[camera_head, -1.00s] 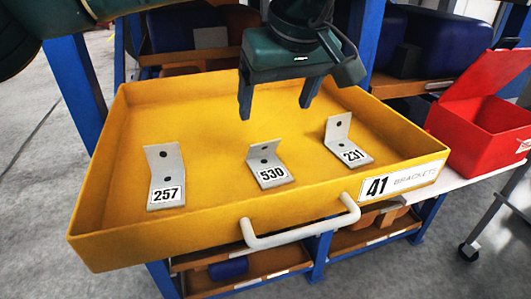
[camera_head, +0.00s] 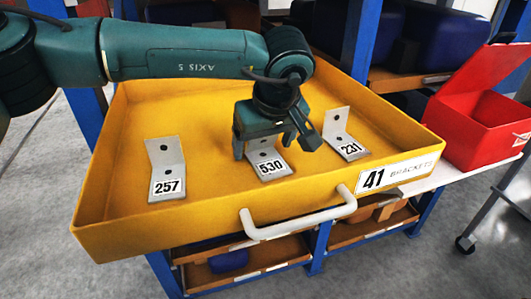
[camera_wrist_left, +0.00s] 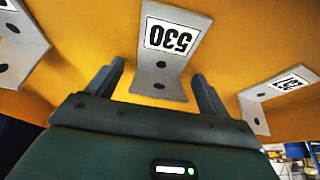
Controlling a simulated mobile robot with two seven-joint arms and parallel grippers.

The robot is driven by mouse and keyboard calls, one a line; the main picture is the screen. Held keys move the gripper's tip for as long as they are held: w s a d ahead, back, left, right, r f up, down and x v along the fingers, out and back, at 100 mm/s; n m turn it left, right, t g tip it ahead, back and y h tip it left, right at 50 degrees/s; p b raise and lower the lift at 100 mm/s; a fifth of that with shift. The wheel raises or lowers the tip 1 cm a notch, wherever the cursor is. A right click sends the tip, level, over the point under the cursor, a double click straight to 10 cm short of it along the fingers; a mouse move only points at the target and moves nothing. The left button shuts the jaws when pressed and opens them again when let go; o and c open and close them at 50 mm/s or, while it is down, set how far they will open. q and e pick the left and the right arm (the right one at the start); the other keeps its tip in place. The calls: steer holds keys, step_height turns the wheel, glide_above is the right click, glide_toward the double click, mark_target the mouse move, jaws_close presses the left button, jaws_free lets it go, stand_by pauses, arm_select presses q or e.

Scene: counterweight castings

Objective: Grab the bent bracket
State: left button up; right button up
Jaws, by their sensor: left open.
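Three grey L-shaped brackets with holes stand in a yellow tray (camera_head: 110,150): one labelled 257 (camera_head: 166,160) at left, one labelled 530 (camera_head: 270,172) in the middle, one labelled 231 (camera_head: 340,128) at right. All three are bent; I cannot tell which one is meant. My left gripper (camera_head: 273,148) is open over bracket 530 and hides part of its raised flange. In the left wrist view, bracket 530 (camera_wrist_left: 160,72) lies ahead, its near end between the open fingers (camera_wrist_left: 158,72), with no clear contact. My right gripper is not in view.
The tray has raised walls, a white front handle (camera_head: 300,222) and a label reading 41 Brackets. A red open box (camera_head: 485,120) stands to the right. Blue rack posts and shelves with bins are behind and below. The tray floor around the brackets is clear.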

arm_select(q)
steer(key=c, duration=1.3)
steer(key=shift+o, duration=0.2)
